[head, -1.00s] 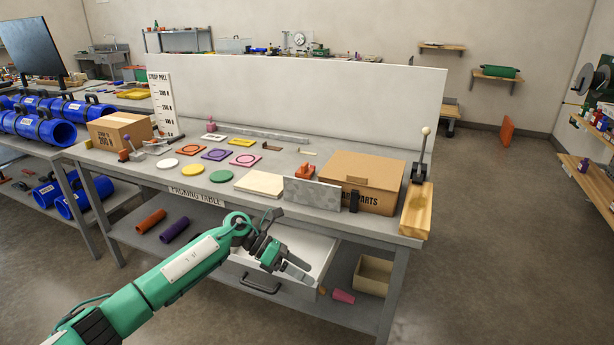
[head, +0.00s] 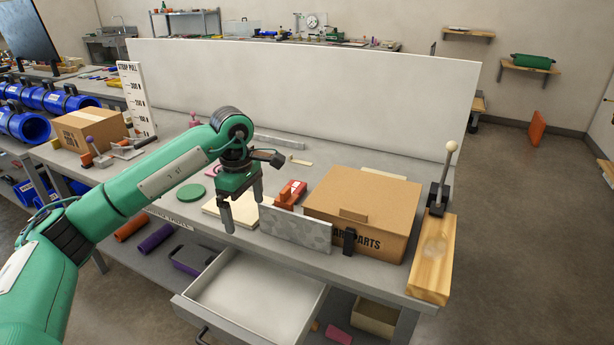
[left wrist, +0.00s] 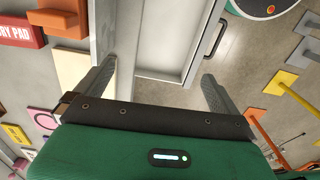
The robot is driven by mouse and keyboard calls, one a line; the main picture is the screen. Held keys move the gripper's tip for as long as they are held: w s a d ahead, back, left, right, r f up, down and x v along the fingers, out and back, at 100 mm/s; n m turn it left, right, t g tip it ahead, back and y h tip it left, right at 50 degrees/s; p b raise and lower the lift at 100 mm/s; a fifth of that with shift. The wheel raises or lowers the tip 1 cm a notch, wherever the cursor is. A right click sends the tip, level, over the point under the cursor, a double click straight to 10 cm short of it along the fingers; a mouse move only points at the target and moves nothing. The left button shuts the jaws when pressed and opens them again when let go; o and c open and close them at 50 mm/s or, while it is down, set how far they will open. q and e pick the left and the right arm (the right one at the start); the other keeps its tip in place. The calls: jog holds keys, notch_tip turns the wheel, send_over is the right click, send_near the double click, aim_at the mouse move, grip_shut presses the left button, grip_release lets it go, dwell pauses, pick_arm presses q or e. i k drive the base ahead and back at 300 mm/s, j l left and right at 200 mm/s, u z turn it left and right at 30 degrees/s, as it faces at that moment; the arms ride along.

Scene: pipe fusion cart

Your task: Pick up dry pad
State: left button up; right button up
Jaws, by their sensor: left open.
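The dry pad is a red block (head: 291,193) on the table, between the cardboard box and the beige board, partly hidden behind the upright grey speckled plate. My left gripper (head: 243,213) is open and empty, fingers pointing down over the beige board near the table's front edge, left of the pad. In the left wrist view its fingers (left wrist: 158,75) straddle the open drawer below. My right gripper is not in view.
The grey plate (head: 296,229) stands upright along the front edge. A cardboard box (head: 365,200) stands right of the pad, and a lever on a wooden block (head: 432,260) beyond it. The white drawer (head: 255,290) is open below. A white panel (head: 300,95) closes the back.

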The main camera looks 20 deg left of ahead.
aim_at(299, 188)
jog(key=i, duration=0.95)
